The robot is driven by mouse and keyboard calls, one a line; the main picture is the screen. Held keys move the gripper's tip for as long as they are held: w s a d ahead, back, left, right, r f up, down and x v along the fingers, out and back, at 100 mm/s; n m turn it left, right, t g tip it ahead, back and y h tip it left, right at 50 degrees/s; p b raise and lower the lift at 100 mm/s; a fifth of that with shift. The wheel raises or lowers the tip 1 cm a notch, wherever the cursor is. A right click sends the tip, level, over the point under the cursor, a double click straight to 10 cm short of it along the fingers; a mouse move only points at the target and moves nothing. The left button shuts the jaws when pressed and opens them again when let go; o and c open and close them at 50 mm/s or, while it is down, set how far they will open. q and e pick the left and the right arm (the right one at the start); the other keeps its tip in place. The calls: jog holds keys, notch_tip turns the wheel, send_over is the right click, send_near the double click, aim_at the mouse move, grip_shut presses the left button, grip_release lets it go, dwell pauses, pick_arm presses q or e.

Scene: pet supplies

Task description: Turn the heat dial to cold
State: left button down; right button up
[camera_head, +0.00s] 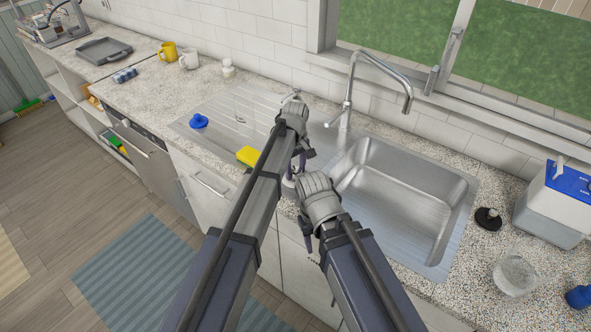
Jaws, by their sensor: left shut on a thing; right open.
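My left gripper (299,166) is over the near edge of the sink unit, pointing down. Its jaws are shut on a small grey thing (289,188), mostly hidden by the two arms; I cannot tell whether this is the heat dial. My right gripper (309,240) is open, lower and nearer, in front of the cabinet edge, with its fingers pointing down. No heat dial or cold mark can be made out clearly.
The steel sink (400,195) with its tall faucet (349,90) lies right of the grippers. A yellow sponge (248,156) and a blue item (199,121) are on the drainboard (235,110). A white-and-blue box (556,205), a dark stopper (488,217) and a clear glass (514,275) stand right.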

aim_at(296, 170)
pick_arm(q)
jog(key=shift+s+n, duration=0.1)
jog(key=shift+n, duration=0.2)
dwell(0.4)
jog(key=shift+c, duration=1.2)
grip_release()
jog(key=shift+r, duration=0.1)
notch_tip(296, 170, up, 8)
jog(key=p, duration=0.8)
jog(key=shift+f, duration=0.25)
